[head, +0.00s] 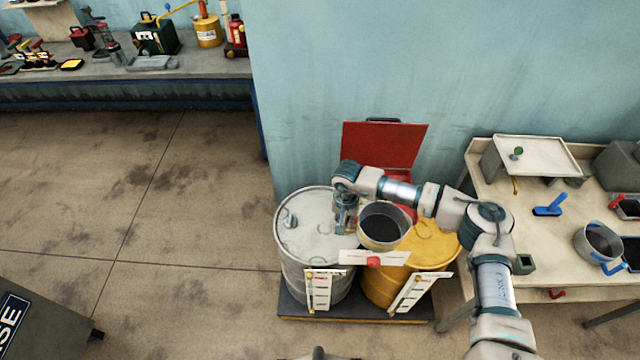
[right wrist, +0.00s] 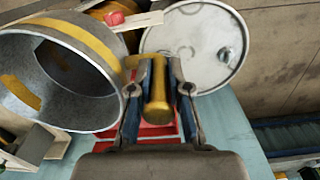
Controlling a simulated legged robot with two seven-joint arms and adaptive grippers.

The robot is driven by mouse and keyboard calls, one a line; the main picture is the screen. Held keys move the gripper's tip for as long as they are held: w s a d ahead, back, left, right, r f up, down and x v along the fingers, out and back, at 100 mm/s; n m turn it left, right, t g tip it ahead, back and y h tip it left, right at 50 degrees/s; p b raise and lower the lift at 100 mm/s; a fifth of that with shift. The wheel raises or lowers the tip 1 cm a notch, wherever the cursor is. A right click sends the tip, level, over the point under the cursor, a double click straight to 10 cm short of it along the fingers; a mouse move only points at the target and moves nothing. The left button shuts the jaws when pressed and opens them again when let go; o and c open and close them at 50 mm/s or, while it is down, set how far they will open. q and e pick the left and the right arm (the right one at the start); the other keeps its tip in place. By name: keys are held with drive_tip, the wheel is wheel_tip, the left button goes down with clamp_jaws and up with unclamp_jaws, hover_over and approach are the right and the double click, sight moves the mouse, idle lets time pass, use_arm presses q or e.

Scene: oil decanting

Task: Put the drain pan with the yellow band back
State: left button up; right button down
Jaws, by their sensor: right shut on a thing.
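The drain pan with the yellow band (head: 383,228) is a round grey metal pan, held in the air over the drums in the head view. Its open mouth and yellow band (right wrist: 72,32) show at the left of the right wrist view, where the inside looks bare grey with a yellow patch. My right gripper (head: 346,222) is at the left side of the pan, above the grey drum. In the right wrist view its fingers (right wrist: 158,88) are shut on the pan's yellow handle (right wrist: 157,108).
A grey drum (head: 312,256) and a yellow drum (head: 432,243) stand on a dark pallet (head: 355,309), with a red cabinet lid behind. At right, a workbench (head: 487,187) holds a raised tray (head: 535,153), a blue-handled pan (head: 598,243) and a blue tool (head: 548,207).

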drive_tip(key=s+d+f+n, duration=0.2)
drive_tip(key=s+d+f, duration=0.7)
drive_tip(key=d, duration=0.2)
drive_tip(key=shift+d+f, duration=0.25)
drive_tip(key=shift+f, duration=0.1)
